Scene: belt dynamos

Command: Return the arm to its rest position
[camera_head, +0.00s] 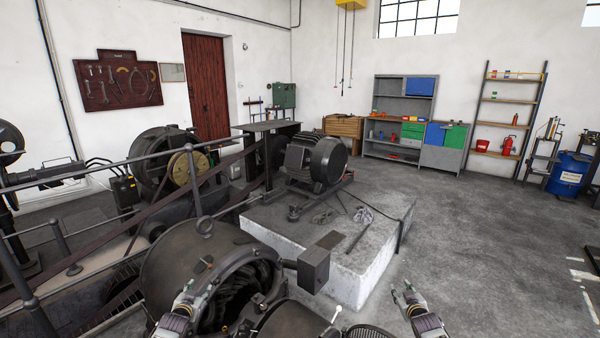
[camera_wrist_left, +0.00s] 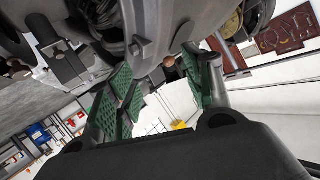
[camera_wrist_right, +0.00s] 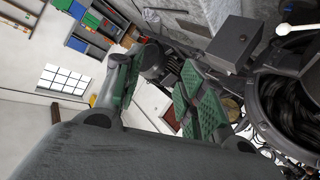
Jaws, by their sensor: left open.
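My left gripper (camera_head: 199,290) is low in the head view, in front of the large dark dynamo (camera_head: 185,265) with the open round end. In the left wrist view its green-padded fingers (camera_wrist_left: 163,85) stand apart. A small brown round part (camera_wrist_left: 171,70) shows beyond the gap; I cannot tell its distance. My right gripper (camera_head: 404,292) is to the right of the dynamo, over the grey floor. In the right wrist view its green-padded fingers (camera_wrist_right: 158,85) are apart with nothing between them. Both forearms are cut off by the lower edge of the head view.
A grey box (camera_head: 313,269) juts from the dynamo's right side, between my grippers. A white-knobbed lever (camera_head: 337,312) stands close by. A motor (camera_head: 317,160) sits on a concrete plinth (camera_head: 365,270) behind. Railings (camera_head: 95,165) cross the left. The floor at right is mostly clear.

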